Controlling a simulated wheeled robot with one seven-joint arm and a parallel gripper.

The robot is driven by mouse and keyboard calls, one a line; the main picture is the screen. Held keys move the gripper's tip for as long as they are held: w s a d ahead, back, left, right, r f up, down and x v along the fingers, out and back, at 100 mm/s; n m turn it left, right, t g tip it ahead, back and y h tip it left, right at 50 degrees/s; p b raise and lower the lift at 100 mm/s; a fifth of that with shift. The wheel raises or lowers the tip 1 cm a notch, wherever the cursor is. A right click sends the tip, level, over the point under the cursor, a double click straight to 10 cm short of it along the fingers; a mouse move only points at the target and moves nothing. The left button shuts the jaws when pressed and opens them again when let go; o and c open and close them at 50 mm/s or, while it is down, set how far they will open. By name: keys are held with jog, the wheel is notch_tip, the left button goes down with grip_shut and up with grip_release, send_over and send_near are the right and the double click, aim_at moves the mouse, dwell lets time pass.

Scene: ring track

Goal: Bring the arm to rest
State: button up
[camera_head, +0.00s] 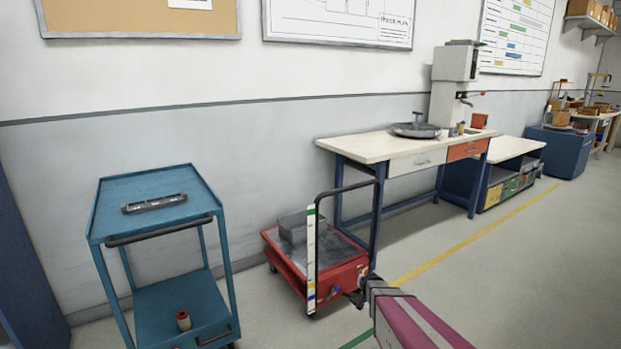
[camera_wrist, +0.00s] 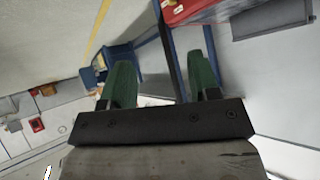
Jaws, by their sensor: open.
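My arm reaches in from the bottom right of the head view, with a magenta and grey link (camera_head: 410,322) in front. My gripper shows small and dark at the arm's far end in the head view, in front of the red cart (camera_head: 345,277). In the wrist view my gripper (camera_wrist: 160,82) has two green fingers standing wide apart, with nothing between them but background. The wrist picture is strongly tilted. I cannot tell the exact gap between the gripper and the cart.
A blue two-shelf trolley (camera_head: 107,220) stands at the left. A workbench (camera_head: 350,148) with a grey turntable (camera_head: 415,130) stands against the wall behind the cart. A yellow floor line (camera_head: 470,240) runs along open floor at the right.

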jog(key=s+a+r+n+g, duration=0.1)
jog(key=s+a+r+g, duration=0.1)
jog(key=s, duration=0.7)
jog(key=s+a+r+n+g+y, duration=0.1)
jog(key=s+a+r+g, duration=0.1)
jog(key=s+r+g, duration=0.2)
jog(key=s+a+r+n+g, duration=0.1)
jog(key=s+a+r+g, duration=0.1)
jog(key=s+r, duration=0.6)
jog(key=s+g, duration=0.1)
jog(key=s, duration=0.4)
jog(key=shift+s+r+n+g+y, duration=0.2)
jog(key=shift+s+n+g+y, duration=0.1)
jog(key=shift+s, duration=0.05)
